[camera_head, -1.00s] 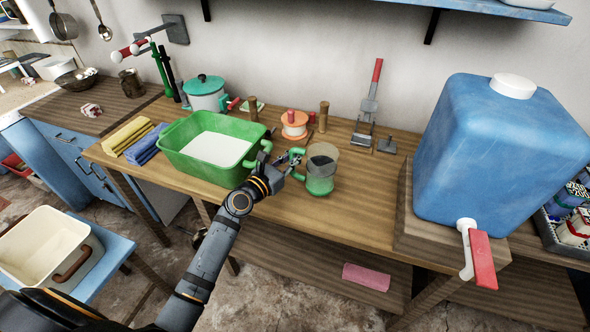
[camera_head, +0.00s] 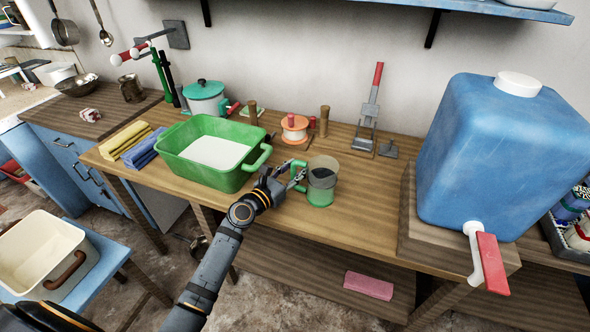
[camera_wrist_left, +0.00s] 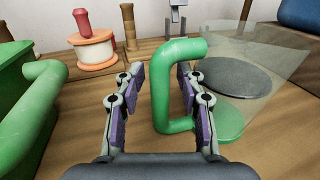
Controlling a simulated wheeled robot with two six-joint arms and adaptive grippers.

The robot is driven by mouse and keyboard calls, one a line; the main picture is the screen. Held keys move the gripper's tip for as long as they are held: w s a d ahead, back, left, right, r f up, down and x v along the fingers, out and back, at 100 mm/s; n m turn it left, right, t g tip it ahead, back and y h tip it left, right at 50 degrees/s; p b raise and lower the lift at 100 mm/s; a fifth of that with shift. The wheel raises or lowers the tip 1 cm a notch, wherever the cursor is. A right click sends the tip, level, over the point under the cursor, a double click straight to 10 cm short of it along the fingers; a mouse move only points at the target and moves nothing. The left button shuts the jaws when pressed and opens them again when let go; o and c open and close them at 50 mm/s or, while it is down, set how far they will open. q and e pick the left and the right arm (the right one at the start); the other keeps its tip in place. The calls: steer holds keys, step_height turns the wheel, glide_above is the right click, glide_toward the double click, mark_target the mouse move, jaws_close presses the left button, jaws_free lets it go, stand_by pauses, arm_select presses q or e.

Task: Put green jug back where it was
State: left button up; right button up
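The green jug (camera_head: 321,186) has a clear body, a green base and a green handle. It stands upright on the wooden bench, right of the green basin (camera_head: 208,177). A dark grey round surface shows inside it. My left gripper (camera_head: 296,178) is at the jug's left, at the handle. In the left wrist view the fingers (camera_wrist_left: 160,85) are apart, with the green handle (camera_wrist_left: 178,118) between them. My right gripper is not in view.
A blue water tank (camera_head: 500,150) with a red-handled tap stands on the right. An orange-and-white spool (camera_head: 294,128), wooden pegs and a grey stand with a red handle (camera_head: 370,115) are behind the jug. The bench front between jug and tank is clear.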

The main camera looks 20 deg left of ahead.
arm_select(q)
steer(key=shift+r, duration=0.1)
steer(key=shift+s+a, duration=0.1)
steer(key=shift+s, duration=0.15)
steer(key=b+v, duration=0.1)
steer(key=v, duration=0.9)
steer(key=shift+s, duration=0.35)
steer(key=shift+s+a, duration=0.15)
steer(key=shift+s, duration=0.25)
